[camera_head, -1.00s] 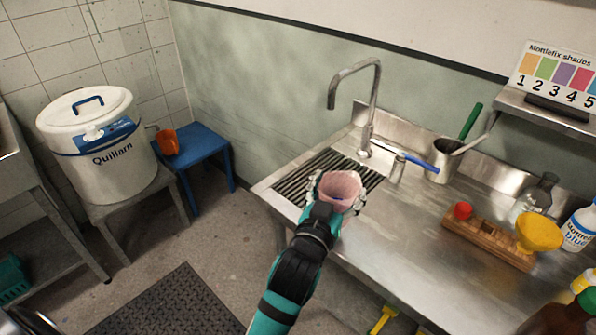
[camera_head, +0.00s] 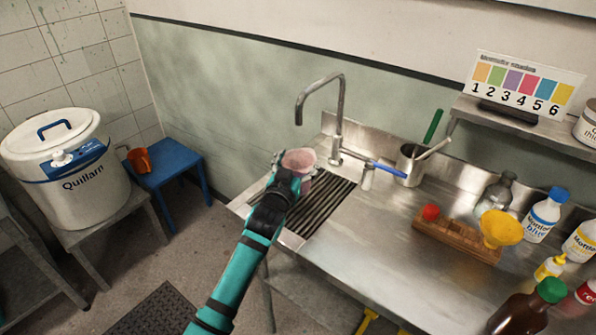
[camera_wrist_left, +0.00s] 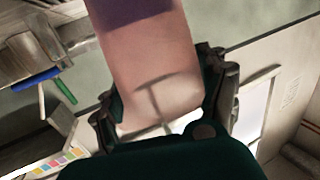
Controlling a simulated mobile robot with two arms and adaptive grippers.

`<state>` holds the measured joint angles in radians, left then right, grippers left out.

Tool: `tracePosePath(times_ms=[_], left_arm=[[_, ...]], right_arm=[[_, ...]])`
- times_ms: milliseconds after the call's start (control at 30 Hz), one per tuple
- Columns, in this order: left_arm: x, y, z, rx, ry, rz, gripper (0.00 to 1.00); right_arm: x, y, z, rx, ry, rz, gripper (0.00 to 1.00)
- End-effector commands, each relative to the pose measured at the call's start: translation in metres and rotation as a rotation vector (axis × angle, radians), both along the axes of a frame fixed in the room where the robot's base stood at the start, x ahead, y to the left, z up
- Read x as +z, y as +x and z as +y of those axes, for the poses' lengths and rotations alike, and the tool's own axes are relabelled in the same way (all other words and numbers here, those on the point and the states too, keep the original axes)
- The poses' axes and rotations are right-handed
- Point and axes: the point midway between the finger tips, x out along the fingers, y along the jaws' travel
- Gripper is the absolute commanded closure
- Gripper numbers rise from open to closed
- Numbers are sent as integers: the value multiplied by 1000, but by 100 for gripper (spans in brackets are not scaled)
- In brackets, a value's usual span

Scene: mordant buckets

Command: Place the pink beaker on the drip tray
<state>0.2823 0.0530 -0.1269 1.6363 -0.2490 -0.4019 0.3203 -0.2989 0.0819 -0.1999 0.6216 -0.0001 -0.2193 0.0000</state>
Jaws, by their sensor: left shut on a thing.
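The pink beaker (camera_head: 299,161) is held in my left gripper (camera_head: 293,166), whose fingers close around its sides. In the left wrist view the beaker (camera_wrist_left: 155,65) fills the middle between the fingers (camera_wrist_left: 165,95), with a dark purple band at the top edge of the picture. The drip tray (camera_head: 322,205), a dark slatted grate set in the steel counter, lies below and to the right of the beaker. The beaker seems to be above the tray's far left part; I cannot tell the gap. My right gripper is not in view.
A tap (camera_head: 338,120) rises behind the tray. A wooden rack (camera_head: 455,236), a yellow funnel (camera_head: 500,229) and several bottles occupy the right. The middle counter is clear.

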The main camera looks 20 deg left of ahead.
Motion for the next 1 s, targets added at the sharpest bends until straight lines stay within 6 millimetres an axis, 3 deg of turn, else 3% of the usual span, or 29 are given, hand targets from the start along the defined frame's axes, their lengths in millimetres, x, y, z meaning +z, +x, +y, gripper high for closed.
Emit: tracePosePath(times_ms=[200,600,633,800,1000], left_arm=[[-27,-1,-1,-1,0,3,61],[-33,-1,-1,-1,0,2,61],[-34,-1,-1,-1,0,3,24],[-33,-1,-1,-1,0,3,1],[-33,-1,-1,-1,0,3,0]], right_arm=[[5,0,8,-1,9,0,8],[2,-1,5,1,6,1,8],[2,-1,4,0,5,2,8],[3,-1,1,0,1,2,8],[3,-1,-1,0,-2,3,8]])
